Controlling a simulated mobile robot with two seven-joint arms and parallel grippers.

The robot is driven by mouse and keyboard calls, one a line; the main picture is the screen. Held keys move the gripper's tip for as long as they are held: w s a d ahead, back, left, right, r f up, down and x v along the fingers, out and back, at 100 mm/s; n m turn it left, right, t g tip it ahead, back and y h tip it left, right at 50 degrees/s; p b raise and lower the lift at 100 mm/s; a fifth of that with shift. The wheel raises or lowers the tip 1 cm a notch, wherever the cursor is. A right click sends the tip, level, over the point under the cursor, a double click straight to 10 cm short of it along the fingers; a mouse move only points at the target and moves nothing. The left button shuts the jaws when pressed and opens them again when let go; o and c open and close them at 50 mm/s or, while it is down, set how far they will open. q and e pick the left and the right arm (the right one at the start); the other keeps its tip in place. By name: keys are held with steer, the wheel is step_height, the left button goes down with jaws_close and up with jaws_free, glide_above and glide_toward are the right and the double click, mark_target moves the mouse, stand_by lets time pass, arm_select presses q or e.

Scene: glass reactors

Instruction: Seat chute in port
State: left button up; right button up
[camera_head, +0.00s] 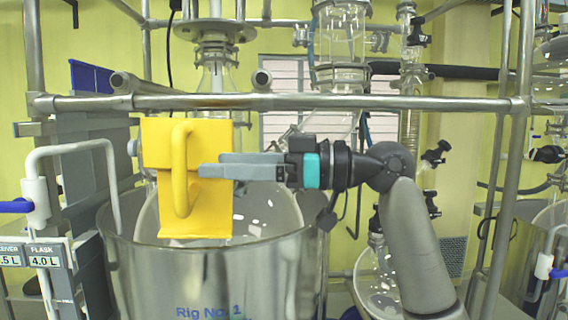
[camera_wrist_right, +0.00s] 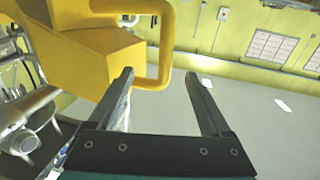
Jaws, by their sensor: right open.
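The yellow chute (camera_head: 212,140), with a loop handle (camera_head: 182,168) on its front, stands upright over the rim of the steel vessel marked Rig No. 1 (camera_head: 200,270). It hides the port; I cannot tell whether the chute is seated in it. My right gripper (camera_head: 205,170) comes in from the right, level with the handle. In the right wrist view its two fingers (camera_wrist_right: 160,75) are apart, with the chute (camera_wrist_right: 90,50) and its handle (camera_wrist_right: 165,50) just beyond the fingertips. Nothing is between the fingers. My left gripper is not in view.
A horizontal steel rail (camera_head: 330,102) crosses above my right arm. Glassware (camera_head: 340,40) hangs behind it. A white pipe with a blue handle (camera_head: 38,195) stands at the left. A round glass flask (camera_head: 380,280) sits at the lower right.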

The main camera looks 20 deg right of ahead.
steer(key=b+v, duration=0.4)
steer(key=v, duration=1.1)
steer(key=shift+s+d, duration=0.1)
